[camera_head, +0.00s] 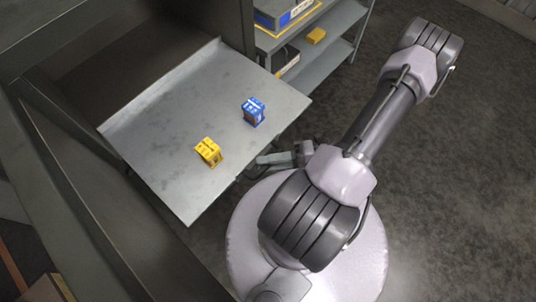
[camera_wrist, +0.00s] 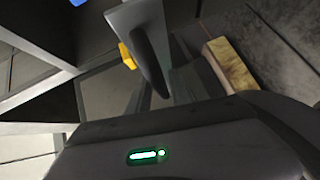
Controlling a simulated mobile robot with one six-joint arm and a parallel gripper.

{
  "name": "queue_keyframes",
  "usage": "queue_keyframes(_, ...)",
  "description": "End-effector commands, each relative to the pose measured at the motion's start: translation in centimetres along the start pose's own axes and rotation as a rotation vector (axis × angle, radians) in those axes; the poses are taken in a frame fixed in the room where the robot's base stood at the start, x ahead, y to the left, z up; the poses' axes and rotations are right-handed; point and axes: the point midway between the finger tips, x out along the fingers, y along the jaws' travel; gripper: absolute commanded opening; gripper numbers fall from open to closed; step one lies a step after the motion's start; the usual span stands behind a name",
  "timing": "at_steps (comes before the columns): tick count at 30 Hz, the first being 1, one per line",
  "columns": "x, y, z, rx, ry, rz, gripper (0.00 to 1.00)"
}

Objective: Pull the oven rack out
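The oven rack (camera_head: 165,115) is a flat grey metal tray with a low raised rim at its back. In the head view it sticks out of a dark grey housing, and its front edge overhangs the floor. A blue box (camera_head: 254,111) and a yellow box (camera_head: 208,152) sit on it. My gripper (camera_head: 268,160) is low at the rack's front right edge, partly hidden by my arm and the rack. In the wrist view, dark finger-like parts (camera_wrist: 158,60) show close up. I cannot tell whether the fingers touch or hold the rack.
A grey shelf unit (camera_head: 335,30) stands behind and right of the rack, with boxes and a yellow item (camera_head: 316,35). A dark upright frame (camera_head: 75,190) runs along the left. Open floor (camera_head: 455,190) lies to the right. A tan block (camera_wrist: 230,65) shows in the wrist view.

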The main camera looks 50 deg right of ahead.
Motion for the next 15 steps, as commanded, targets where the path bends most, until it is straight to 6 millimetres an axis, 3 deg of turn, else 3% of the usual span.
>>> queue_keyframes(10,-0.4,0.0,0.0,0.000,-0.002,0.000,0.25)
queue_keyframes(15,-3.4,0.2,0.0,-0.001,-0.004,-0.001,0.25)
